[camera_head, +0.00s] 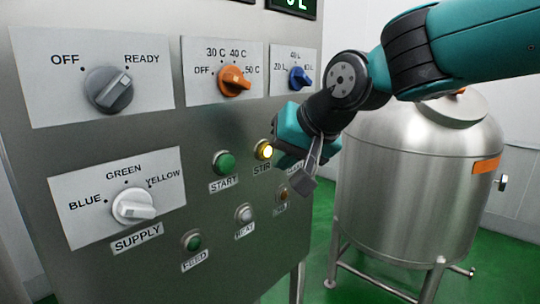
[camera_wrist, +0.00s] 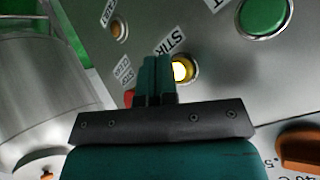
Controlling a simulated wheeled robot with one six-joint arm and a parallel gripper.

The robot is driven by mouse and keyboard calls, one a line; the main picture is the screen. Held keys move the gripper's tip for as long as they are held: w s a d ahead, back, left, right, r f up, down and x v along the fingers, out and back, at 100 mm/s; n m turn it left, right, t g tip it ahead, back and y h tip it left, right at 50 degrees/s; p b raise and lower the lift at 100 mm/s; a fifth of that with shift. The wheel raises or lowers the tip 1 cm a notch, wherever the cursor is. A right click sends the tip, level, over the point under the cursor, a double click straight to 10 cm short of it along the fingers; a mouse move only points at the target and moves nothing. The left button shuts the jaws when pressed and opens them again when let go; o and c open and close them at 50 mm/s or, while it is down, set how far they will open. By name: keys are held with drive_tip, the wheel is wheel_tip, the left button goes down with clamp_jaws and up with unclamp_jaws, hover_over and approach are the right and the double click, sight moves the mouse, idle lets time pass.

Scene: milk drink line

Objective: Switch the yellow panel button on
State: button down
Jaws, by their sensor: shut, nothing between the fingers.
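The yellow button (camera_head: 264,150) sits on the steel panel above the STIR label, right of the green START button. It looks lit, with a bright yellow-white face. It also shows in the wrist view (camera_wrist: 181,70), its left side partly covered by my fingers. My gripper (camera_head: 277,156) is shut and empty, close to the panel just right of the yellow button. In the wrist view my closed fingers (camera_wrist: 156,60) point at the panel beside the button. I cannot tell whether they touch it.
The green START button (camera_head: 224,162) is to the left, with the green FEED button (camera_head: 192,241) and the white HEAT button (camera_head: 245,213) below. The supply knob (camera_head: 133,207) and several selector knobs are on the same panel. A steel tank (camera_head: 410,190) stands to the right.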

drive_tip(key=shift+s+d, duration=0.15)
drive_tip(key=shift+s+d+b, duration=0.6)
drive_tip(key=shift+s+d, duration=0.35)
drive_tip(key=shift+d, duration=0.25)
drive_tip(key=shift+s+d+b, duration=0.55)
drive_tip(key=shift+s+d, duration=0.35)
drive_tip(key=shift+d, duration=0.25)
idle(1.2)
